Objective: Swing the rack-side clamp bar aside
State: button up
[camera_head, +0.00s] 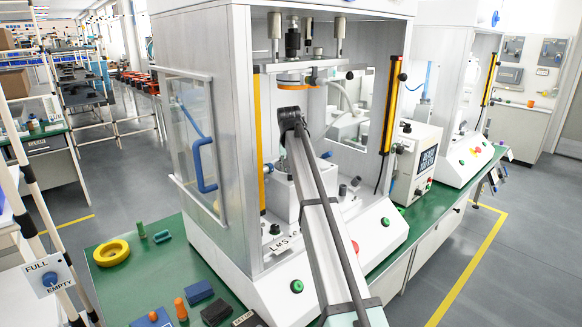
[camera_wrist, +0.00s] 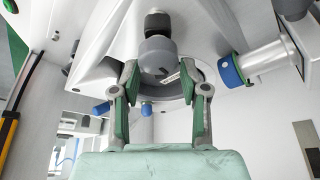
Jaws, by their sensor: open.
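In the wrist view my gripper (camera_wrist: 160,72) is open, its two green-padded fingers apart. A grey cylindrical knob with a dark top (camera_wrist: 157,52) shows between and beyond the fingertips; I cannot tell if either finger touches it. It belongs to a pale round fixture (camera_wrist: 112,55) with a dark ring. A metal cylinder with a blue collar (camera_wrist: 240,68) lies to the right. I cannot clearly pick out the rack-side clamp bar. In the head view my arm reaches into the press and hides my gripper and much of the fixture (camera_head: 284,198).
The press housing (camera_head: 199,45) surrounds the work space. A yellow-black light strip (camera_head: 392,105) stands on the right. A press head with an orange ring (camera_head: 295,84) hangs above. A yellow ring (camera_head: 111,253) lies on the green bench.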

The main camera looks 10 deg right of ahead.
jog(key=shift+w+f, duration=0.2)
jog(key=shift+f, duration=0.35)
grip_shut()
jog(key=shift+d+m, duration=0.15)
jog(key=shift+m, duration=0.15)
jog(key=m, duration=0.1)
jog(key=d+m+h, duration=0.1)
jog(key=m, duration=0.1)
jog(key=shift+s+m+g, duration=0.2)
jog(key=shift+m+g, duration=0.1)
jog(key=shift+s+d+m+g+h, duration=0.2)
jog(key=shift+m+h, duration=0.15)
jog(key=shift+m, duration=0.45)
jog(key=shift+s+d+m+g+h, duration=0.2)
jog(key=shift+m+h, duration=0.1)
jog(key=shift+m, duration=0.5)
jog(key=shift+s+d+m+g+h, duration=0.2)
jog(key=shift+m+h, duration=0.15)
jog(key=shift+m, duration=0.45)
